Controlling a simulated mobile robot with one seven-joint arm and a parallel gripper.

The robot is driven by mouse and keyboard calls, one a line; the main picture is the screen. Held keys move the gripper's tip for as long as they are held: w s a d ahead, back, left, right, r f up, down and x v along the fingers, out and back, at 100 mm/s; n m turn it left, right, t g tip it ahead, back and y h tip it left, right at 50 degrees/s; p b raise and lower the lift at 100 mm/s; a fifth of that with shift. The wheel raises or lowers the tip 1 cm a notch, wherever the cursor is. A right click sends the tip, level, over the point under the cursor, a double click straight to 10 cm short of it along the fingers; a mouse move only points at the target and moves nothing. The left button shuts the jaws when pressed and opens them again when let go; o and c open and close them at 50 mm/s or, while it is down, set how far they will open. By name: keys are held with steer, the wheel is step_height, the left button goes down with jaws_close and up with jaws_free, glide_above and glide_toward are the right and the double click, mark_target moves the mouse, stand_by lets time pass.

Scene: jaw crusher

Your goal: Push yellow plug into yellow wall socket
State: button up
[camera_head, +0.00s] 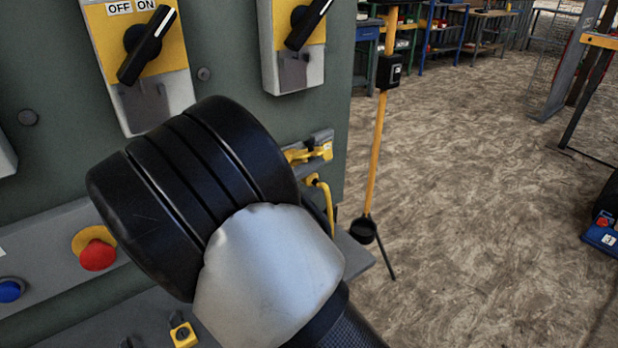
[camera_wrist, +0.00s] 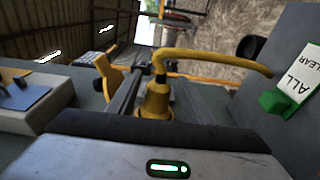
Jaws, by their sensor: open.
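The yellow plug (camera_wrist: 155,97) is in the middle of the wrist view, just beyond my gripper. Its yellow cable arches up from it and runs to the right. In the head view the plug and its cable (camera_head: 325,195) show beside my arm, just below the yellow wall socket (camera_head: 310,153) at the panel's right edge. A yellow flap-like part (camera_wrist: 109,76) stands left of the plug in the wrist view, beside a dark bar. My gripper (camera_wrist: 160,137) is open; its body fills the bottom of the wrist view and its fingertips are not clearly seen. The plug's contact end is hidden.
The green control panel (camera_head: 60,160) holds rotary switches (camera_head: 147,45) and a red button (camera_head: 97,255). A grey ledge crosses below. A yellow post (camera_head: 378,140) stands right of the panel; the floor beyond is mostly clear. An ALL CLEAR label (camera_wrist: 300,75) is at right.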

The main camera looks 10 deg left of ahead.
steer(key=s+d, duration=0.5)
steer(key=d, duration=0.1)
steer(key=shift+s, duration=0.2)
stand_by(0.7)
steer(key=s+d+m+g+h, duration=0.1)
steer(key=s+d+m+g, duration=0.15)
steer(key=d+g, duration=0.4)
steer(key=s+d+m+g, duration=0.2)
steer(key=d+m+g, duration=0.1)
steer(key=d, duration=0.7)
steer(key=s+d+r+m+g+y, duration=0.1)
steer(key=s+d+m+g+y, duration=0.15)
steer(key=s, duration=0.35)
steer(key=s+d+m+g+y, duration=0.1)
steer(key=s+d+m+y, duration=0.15)
steer(key=s+y, duration=0.2)
steer(key=s+a+r+t+y+p, duration=0.1)
steer(key=s+r+y+p, duration=0.1)
steer(key=r+p, duration=1)
steer(key=s+a+r+t+y+p, duration=0.1)
steer(key=r+t+p, duration=0.1)
steer(key=r+p, duration=1.1)
step_height(320, 180, up, 7)
steer(key=shift+s+f+m+t+y+p, duration=0.2)
steer(key=shift+s+m+t+y+p, duration=0.15)
steer(key=shift+m+y, duration=0.1)
